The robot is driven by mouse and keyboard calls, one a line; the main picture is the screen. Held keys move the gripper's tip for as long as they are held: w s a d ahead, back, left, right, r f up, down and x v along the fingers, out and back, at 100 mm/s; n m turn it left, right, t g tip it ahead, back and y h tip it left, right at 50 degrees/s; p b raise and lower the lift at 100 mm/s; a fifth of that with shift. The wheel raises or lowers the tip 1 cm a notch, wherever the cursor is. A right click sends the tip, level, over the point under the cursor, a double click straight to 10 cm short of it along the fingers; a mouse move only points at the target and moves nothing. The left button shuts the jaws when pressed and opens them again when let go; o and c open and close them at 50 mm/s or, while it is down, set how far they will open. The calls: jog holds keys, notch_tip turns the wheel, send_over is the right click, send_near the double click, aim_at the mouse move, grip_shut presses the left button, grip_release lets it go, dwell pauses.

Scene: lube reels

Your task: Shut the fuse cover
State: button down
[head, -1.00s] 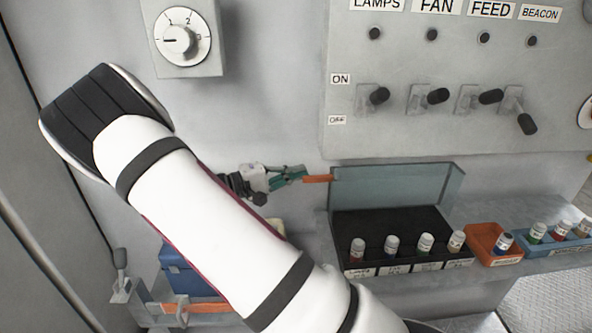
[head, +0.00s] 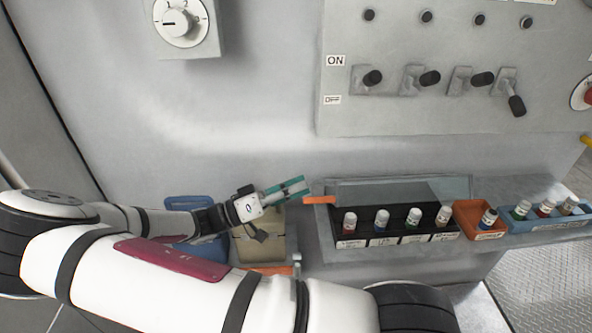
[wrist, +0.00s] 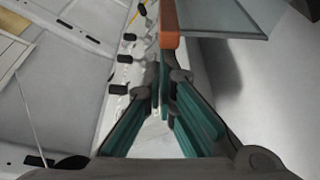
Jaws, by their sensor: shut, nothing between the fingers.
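The fuse cover (head: 400,190) is a grey see-through lid with an orange tab (head: 319,200) at its left end. It leans over the back of the black fuse box (head: 365,228); its exact angle is hard to tell. Several white-capped fuses stand uncovered along the front. My gripper (head: 303,184), with teal fingers, is shut and empty just left of the tab. In the wrist view the fingertips (wrist: 160,85) are close together below the orange tab (wrist: 169,25) and the glass-like cover (wrist: 222,16). I cannot tell whether they touch the tab.
An orange tray (head: 480,233) and a blue tray (head: 548,225) with fuses lie right of the box. A switch panel (head: 440,110) is on the wall above. A beige bin (head: 262,250) and a blue box (head: 190,203) stand to the left.

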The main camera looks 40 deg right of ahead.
jog(key=s+a+f+m+g+y+b, duration=0.1)
jog(key=s+a+f+m+g+b, duration=0.2)
jog(key=f+m, duration=0.5)
jog(key=shift+s+a+f+m+g+y+b, duration=0.35)
jog(key=shift+s+m+g+b, duration=0.6)
jog(key=shift+m, duration=0.65)
jog(key=shift+s+f, duration=0.15)
jog(key=shift+s, duration=0.05)
notch_tip(320, 180, up, 10)
jog(key=shift+r, duration=0.2)
